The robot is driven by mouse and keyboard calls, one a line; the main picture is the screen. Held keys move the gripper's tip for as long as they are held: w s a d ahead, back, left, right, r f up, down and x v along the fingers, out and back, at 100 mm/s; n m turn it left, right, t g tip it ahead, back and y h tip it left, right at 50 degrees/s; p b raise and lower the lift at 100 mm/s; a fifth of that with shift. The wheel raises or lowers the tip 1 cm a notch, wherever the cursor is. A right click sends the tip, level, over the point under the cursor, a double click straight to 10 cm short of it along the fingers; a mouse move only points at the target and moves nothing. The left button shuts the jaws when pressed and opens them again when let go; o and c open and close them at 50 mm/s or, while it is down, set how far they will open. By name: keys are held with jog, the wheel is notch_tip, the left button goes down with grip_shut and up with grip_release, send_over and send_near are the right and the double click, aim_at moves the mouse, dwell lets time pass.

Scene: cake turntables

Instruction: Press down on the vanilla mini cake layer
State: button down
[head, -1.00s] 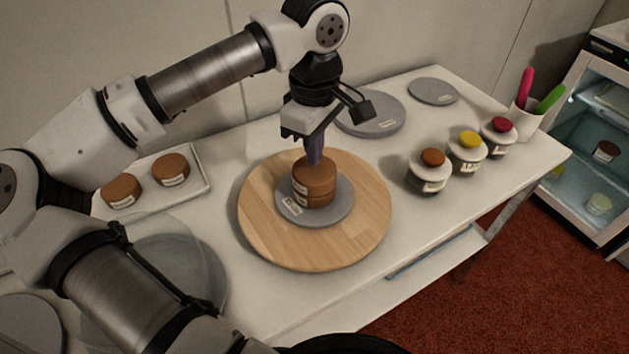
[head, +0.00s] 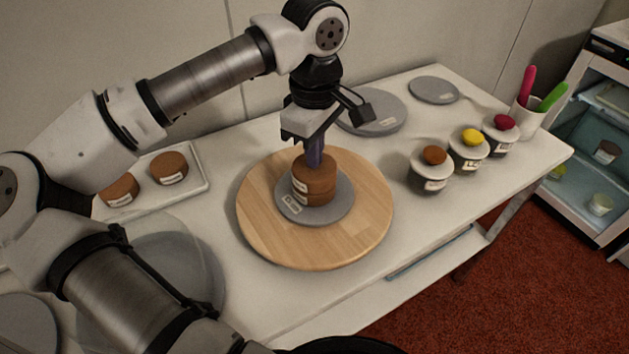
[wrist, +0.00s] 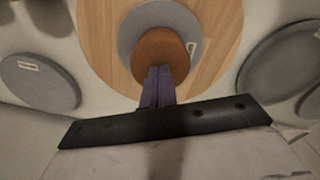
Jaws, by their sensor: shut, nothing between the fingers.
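A stack of brown mini cake layers (head: 316,185) stands upright on a grey round board (head: 339,206), which lies on a wooden turntable (head: 262,222). The top layer (wrist: 160,50) also shows in the wrist view. My gripper (head: 314,163) points straight down with its purple fingers shut and nothing between them. The fingertips (wrist: 158,72) meet the top of the stack near its back edge, as far as I can tell. Which layer is vanilla I cannot tell, as the labels are too small to read.
A white tray (head: 196,188) with two brown cakes stands at the left. Grey discs (head: 373,115) lie behind the turntable. An open fridge (head: 590,140) stands at the far right.

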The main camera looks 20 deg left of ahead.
jog(key=shift+s+f+b, duration=0.1)
jog(key=shift+f+b, duration=0.35)
jog(key=shift+b, duration=0.1)
dwell(0.7)
jog(key=shift+r+b, duration=0.25)
jog(key=shift+b, duration=0.25)
dwell(1.3)
jog(key=shift+f+b, duration=0.2)
jog(key=shift+b, duration=0.1)
dwell(0.5)
jog(key=shift+r+b, duration=0.2)
jog(key=shift+b, duration=0.1)
dwell(0.9)
jog(key=shift+f+b, duration=0.15)
jog(key=shift+b, duration=0.25)
dwell(0.7)
notch_tip(320, 180, up, 9)
jog(key=p, duration=0.6)
jog(key=shift+r, duration=0.25)
dwell(0.3)
